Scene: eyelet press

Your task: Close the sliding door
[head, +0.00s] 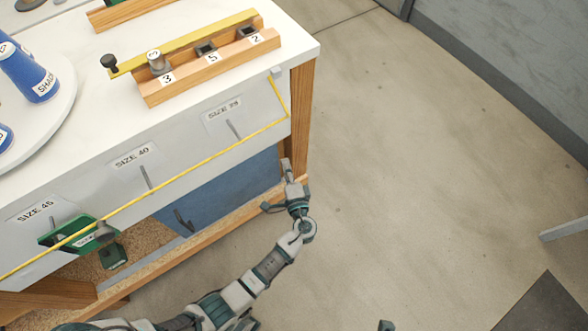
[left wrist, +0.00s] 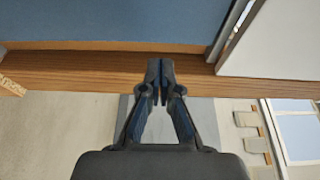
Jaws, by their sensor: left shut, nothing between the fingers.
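The sliding door is a blue panel (head: 235,185) under the white bench, with a dark handle (head: 183,221) near its left end. Left of it the compartment is open and shows a speckled brown floor (head: 85,267). In the left wrist view the blue panel (left wrist: 110,22) fills the top, above a wooden rail (left wrist: 60,60). My left gripper (head: 287,165) is at the door's right end, by the bench's corner leg. Its fingers (left wrist: 160,65) are shut and empty, in front of the rail in that view; contact cannot be told. Only a small dark tip, perhaps of my right gripper (head: 386,326), shows at the bottom edge.
A yellow cord (head: 205,162) runs across the drawer fronts. A green holder (head: 75,237) hangs at the left, with a green piece (head: 113,256) below it. A numbered wooden block (head: 210,65) stands on the bench top (head: 290,35).

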